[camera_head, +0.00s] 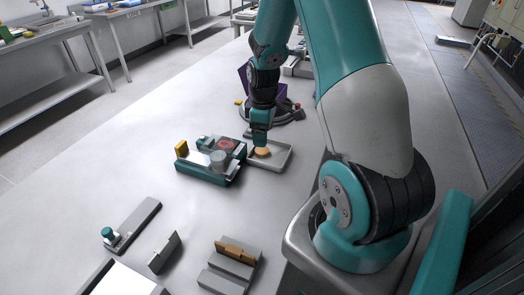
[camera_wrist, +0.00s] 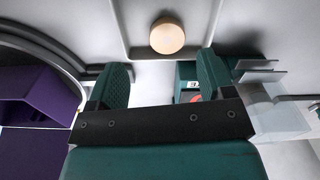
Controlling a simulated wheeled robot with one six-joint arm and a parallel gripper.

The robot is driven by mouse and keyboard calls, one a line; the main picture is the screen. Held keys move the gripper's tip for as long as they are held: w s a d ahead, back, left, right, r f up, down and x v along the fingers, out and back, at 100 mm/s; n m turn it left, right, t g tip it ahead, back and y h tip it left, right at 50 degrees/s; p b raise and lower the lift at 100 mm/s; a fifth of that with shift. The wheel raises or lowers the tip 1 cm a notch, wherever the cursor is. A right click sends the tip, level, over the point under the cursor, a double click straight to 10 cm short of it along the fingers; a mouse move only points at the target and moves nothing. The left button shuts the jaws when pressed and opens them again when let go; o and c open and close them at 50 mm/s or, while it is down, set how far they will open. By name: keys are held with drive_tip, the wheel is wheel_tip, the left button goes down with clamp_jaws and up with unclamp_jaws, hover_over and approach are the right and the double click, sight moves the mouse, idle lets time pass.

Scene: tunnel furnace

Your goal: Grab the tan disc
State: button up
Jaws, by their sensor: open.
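The tan disc (camera_head: 263,151) lies in a shallow grey tray (camera_head: 284,160) on the table. The wrist view shows the disc (camera_wrist: 167,36) as a round, pale tan top, near the top centre. My gripper (camera_wrist: 160,78) is open, with a green finger on each side and nothing between them. The disc appears ahead of the fingertips and between their lines, apart from both. In the head view my gripper (camera_head: 260,140) is over the tray, close to the disc, and partly covers the view there.
A purple panel (camera_wrist: 38,98) and a dark round base lie nearby. The table's left part is clear.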

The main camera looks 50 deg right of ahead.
sight(262, 150)
drive_tip(key=shift+s+a+f+p, duration=0.1)
drive_tip(key=shift+a+f+p, duration=0.1)
drive_tip(key=shift+f, duration=0.7)
drive_tip(key=shift+a+f+p, duration=0.1)
drive_tip(key=shift+f+p, duration=0.1)
drive_tip(key=shift+f, duration=0.75)
drive_tip(key=shift+s+a+f+p, duration=0.1)
drive_tip(key=shift+f+p, duration=0.1)
drive_tip(key=shift+f, duration=0.7)
drive_tip(key=c, duration=1)
drive_tip(key=shift+w+r, duration=0.1)
